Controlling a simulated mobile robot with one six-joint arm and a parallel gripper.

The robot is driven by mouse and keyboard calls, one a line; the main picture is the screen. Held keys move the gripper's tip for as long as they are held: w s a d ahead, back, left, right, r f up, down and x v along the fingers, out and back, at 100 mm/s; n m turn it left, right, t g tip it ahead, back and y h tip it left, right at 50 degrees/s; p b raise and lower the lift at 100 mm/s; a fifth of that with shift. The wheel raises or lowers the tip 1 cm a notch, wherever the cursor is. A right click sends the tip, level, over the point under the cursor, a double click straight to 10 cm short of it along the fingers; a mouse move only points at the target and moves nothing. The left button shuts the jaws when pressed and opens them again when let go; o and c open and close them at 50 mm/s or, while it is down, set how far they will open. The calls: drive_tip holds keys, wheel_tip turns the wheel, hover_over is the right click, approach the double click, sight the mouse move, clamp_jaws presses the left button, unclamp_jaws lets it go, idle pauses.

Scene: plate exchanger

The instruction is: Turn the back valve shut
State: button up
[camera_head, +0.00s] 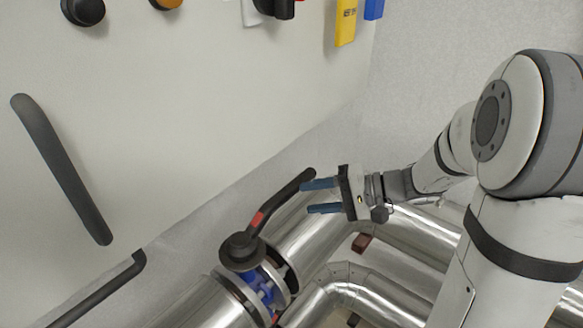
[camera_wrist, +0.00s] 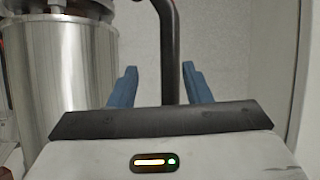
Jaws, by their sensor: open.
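A valve with a blue body (camera_head: 262,286) sits on the silver pipe at the lower middle of the head view. Its long black lever (camera_head: 284,194) with a red band slants up to the right from a round black hub (camera_head: 241,250). I cannot tell for sure that this is the back valve. My gripper (camera_head: 307,197) is open, its blue fingers pointing left, with the upper fingertip close to the lever's free end. In the wrist view a dark bar, likely the lever (camera_wrist: 170,45), stands between the spread fingers (camera_wrist: 160,72). Contact cannot be told.
A pale panel with a long black handle (camera_head: 62,168) and knobs (camera_head: 83,11) fills the left. Another black bar (camera_head: 103,288) is at the lower left. Silver pipes (camera_head: 375,295) run below my gripper. A yellow tag (camera_head: 346,22) hangs at the top.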

drive_tip(key=w+a+f+t+y+p, duration=0.1)
drive_tip(key=w+a+t+p, duration=0.1)
drive_tip(key=w+a, duration=0.3)
drive_tip(key=shift+a+f+m, duration=0.15)
drive_tip(key=shift+a+m, duration=0.25)
drive_tip(key=shift+a, duration=0.2)
drive_tip(key=shift+w, duration=0.1)
drive_tip(key=shift+c, duration=0.5)
clamp_jaws()
drive_tip(key=shift+d, duration=0.1)
